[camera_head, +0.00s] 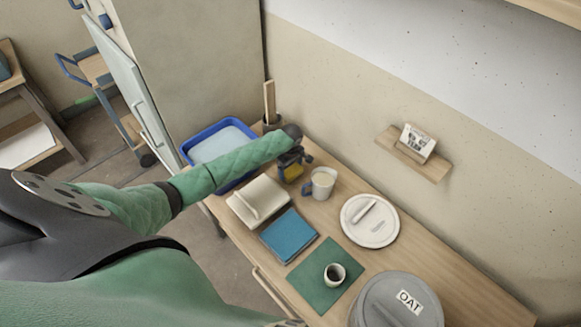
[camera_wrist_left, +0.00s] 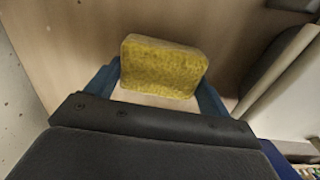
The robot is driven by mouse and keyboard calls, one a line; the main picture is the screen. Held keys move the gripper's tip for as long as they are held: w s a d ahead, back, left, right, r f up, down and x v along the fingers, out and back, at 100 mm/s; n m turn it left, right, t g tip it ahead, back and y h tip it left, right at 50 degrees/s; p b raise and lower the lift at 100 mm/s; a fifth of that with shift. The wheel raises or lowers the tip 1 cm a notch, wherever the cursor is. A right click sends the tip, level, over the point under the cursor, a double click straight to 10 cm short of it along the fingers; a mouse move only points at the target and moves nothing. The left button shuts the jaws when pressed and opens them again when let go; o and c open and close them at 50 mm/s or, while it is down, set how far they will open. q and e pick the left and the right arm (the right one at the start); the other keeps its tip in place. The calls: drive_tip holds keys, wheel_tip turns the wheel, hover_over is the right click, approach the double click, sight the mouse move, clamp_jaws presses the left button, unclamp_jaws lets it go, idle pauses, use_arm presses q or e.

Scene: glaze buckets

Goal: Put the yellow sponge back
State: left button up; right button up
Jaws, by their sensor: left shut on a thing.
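The yellow sponge (camera_wrist_left: 162,67) is between the two blue fingers of my left gripper (camera_wrist_left: 160,85) in the left wrist view. The gripper is shut on it, with table wood behind it. In the head view the left gripper (camera_head: 291,168) is over the table's back part, between the blue tub and the mug. My right gripper is not in view.
A blue tub (camera_head: 186,150) stands left of the gripper and a mug (camera_head: 321,183) close right.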

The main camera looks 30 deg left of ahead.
sight(290, 169)
use_arm(q)
drive_tip(key=o, duration=0.9)
drive_tip(key=shift+f, duration=0.1)
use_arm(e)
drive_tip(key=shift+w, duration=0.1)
use_arm(q)
drive_tip(key=shift+r, duration=0.4)
wheel_tip(290, 169, up, 12)
drive_tip(key=b, duration=0.3)
drive_tip(key=shift+f+b, duration=0.25)
drive_tip(key=shift+b, duration=0.05)
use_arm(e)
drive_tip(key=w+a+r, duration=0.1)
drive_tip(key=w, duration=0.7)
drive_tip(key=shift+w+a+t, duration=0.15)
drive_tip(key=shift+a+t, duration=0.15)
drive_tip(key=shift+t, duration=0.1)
use_arm(q)
drive_tip(key=shift+s+f, duration=0.1)
drive_tip(key=shift+s, duration=0.05)
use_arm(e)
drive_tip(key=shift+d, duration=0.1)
